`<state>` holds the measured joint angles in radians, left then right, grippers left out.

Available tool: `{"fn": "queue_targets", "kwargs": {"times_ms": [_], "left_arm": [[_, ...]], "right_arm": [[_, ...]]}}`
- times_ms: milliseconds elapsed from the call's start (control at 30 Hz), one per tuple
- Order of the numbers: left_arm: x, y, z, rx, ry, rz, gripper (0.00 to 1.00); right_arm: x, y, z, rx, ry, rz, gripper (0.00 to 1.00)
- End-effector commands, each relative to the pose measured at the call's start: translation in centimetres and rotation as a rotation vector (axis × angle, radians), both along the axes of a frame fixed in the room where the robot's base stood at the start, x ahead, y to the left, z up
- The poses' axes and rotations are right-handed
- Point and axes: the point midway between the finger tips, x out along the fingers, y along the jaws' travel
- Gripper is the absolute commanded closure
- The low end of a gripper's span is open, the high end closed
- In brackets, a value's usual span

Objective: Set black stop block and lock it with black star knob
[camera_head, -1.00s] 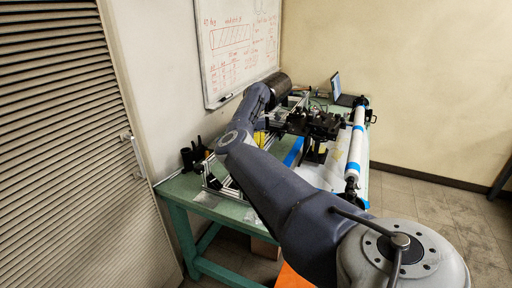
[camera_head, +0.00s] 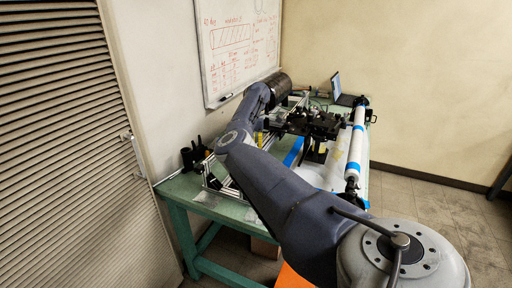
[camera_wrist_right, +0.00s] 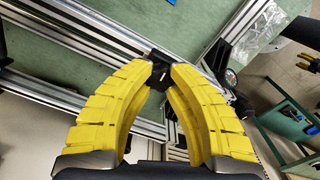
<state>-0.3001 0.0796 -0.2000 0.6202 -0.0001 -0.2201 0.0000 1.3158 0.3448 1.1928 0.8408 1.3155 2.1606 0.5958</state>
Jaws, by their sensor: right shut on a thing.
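My right gripper (camera_wrist_right: 160,78) shows in the right wrist view, its two ribbed yellow fingers curving together. It is shut on a small black piece (camera_wrist_right: 157,66) over an aluminium rail. The fingers cover much of the piece, and I cannot tell whether it is the stop block or the star knob. I cannot tell whether the piece touches the rail. In the head view my right arm reaches to the bench and hides most of its gripper. My left gripper is not in view.
A green bench (camera_head: 228,208) carries aluminium rails (camera_wrist_right: 95,27), a dark machine (camera_head: 310,124) and a white roller with blue bands (camera_head: 355,150). A laptop (camera_head: 341,92) stands at the back. Black round parts (camera_head: 188,158) stand at the bench's left edge.

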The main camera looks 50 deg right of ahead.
Motion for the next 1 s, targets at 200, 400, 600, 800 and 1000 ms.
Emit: {"fn": "queue_targets", "kwargs": {"times_ms": [200, 400, 600, 800, 1000], "left_arm": [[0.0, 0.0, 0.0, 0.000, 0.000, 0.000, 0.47], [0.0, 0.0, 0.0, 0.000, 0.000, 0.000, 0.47], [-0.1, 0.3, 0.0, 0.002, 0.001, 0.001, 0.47], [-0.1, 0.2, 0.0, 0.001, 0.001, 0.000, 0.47], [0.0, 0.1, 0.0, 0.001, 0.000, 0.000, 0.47]], "right_arm": [[-0.4, -0.3, -0.2, -0.004, 0.008, -0.005, 0.61], [-0.3, -0.2, -0.1, -0.003, 0.005, -0.003, 0.49], [-0.2, -0.2, 0.1, -0.003, 0.003, -0.001, 0.49], [-0.1, -0.2, 2.1, -0.002, 0.001, -0.002, 0.49], [-0.2, -0.2, 5.7, -0.002, 0.001, -0.002, 0.49]]}}
